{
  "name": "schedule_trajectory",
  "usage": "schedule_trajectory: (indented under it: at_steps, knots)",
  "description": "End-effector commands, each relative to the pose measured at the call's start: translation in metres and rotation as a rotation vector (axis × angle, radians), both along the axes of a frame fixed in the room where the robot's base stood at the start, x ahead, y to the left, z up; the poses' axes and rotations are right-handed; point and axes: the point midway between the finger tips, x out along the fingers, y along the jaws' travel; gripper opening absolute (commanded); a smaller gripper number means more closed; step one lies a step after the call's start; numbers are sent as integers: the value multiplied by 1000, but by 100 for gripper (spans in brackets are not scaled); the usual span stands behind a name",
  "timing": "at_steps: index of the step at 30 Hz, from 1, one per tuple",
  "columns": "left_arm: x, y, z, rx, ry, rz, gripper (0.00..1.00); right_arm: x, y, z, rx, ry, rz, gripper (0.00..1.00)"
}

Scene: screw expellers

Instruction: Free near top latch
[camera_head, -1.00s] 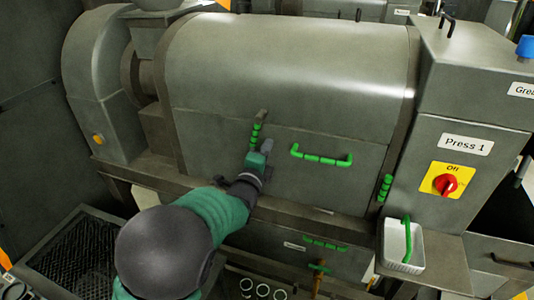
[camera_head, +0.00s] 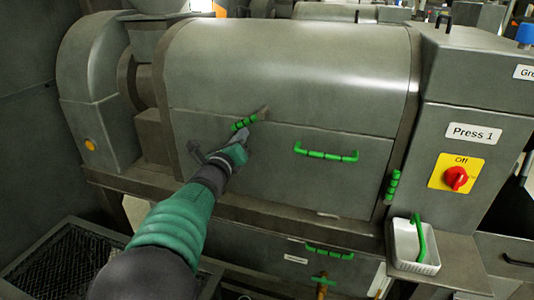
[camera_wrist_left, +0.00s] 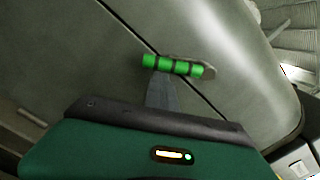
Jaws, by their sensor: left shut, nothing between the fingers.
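A latch with a green ribbed grip (camera_head: 245,121) sits on the seam between the curved upper cover and the front panel of Press 1, left of centre. It is tilted, its grip pointing down to the left from a grey pivot end. In the left wrist view the same latch (camera_wrist_left: 172,66) lies across the seam. My left gripper (camera_head: 244,138) is shut and empty, its tips just below the grip. In the left wrist view the gripper's fingers (camera_wrist_left: 162,92) reach up to the grip; whether they touch it is unclear. My right gripper is out of view.
A green handle (camera_head: 326,154) is on the front panel. Another green-gripped latch (camera_head: 392,185) stands upright at the panel's right edge. A white bin (camera_head: 412,246) with a green-handled item is at lower right. A red knob (camera_head: 456,178) is on the yellow switch plate.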

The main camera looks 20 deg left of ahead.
Motion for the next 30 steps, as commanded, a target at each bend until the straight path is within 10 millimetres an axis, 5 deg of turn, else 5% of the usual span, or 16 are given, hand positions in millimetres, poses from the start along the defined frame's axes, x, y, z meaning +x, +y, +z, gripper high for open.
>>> schedule_trajectory:
  at_steps: [12, 30]
  knots:
    - [1, 14, 17, 363, -15, 0, 0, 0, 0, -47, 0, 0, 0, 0]
    - [1, 21, 34, 569, -19, 0, 0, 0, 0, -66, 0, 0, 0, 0]
